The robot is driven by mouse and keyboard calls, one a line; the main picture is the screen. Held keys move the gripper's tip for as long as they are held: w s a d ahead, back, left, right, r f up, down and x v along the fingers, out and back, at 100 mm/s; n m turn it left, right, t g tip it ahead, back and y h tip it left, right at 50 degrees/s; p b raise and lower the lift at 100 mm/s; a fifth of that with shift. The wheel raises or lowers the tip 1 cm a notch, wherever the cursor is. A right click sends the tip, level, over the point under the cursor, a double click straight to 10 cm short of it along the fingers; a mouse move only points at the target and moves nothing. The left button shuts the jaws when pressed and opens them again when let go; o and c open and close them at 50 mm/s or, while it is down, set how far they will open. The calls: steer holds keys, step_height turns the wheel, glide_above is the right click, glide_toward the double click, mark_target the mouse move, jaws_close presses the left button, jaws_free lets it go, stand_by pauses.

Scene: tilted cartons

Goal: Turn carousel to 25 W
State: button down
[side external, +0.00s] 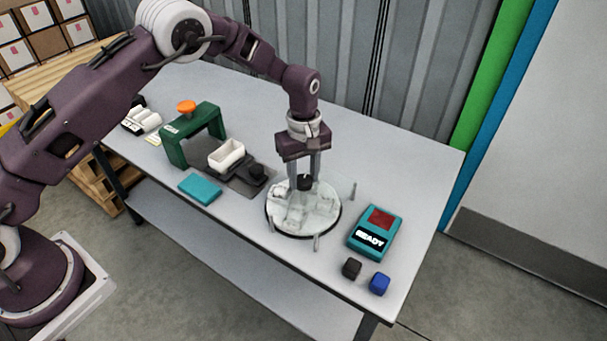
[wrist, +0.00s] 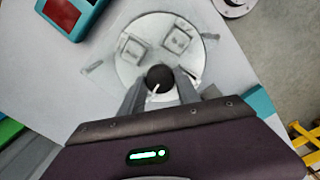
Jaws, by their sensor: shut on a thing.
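The carousel (side external: 329,212) is a round pale disc with a dark rim, lying on the table with several pale raised blocks on it. It also shows in the wrist view (wrist: 131,68). A black knob (wrist: 159,77) with a white pointer mark stands at its centre; in the side view the knob (side external: 305,181) sits between my fingers. My gripper (side external: 305,183) points straight down over the disc and is shut on the knob. In the wrist view the fingertips (wrist: 160,88) flank the knob. I cannot read any "25 W" mark on the disc.
Left are a green arch with an orange button (side external: 186,107), a white bin (side external: 226,154) and a teal pad (side external: 200,189). Thin posts surround the disc.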

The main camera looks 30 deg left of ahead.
steer(key=shift+n, duration=5.7)
steer(key=shift+r+n, duration=0.1)
steer(key=shift+n, duration=1.8)
steer(key=c, duration=0.9)
jaws_free()
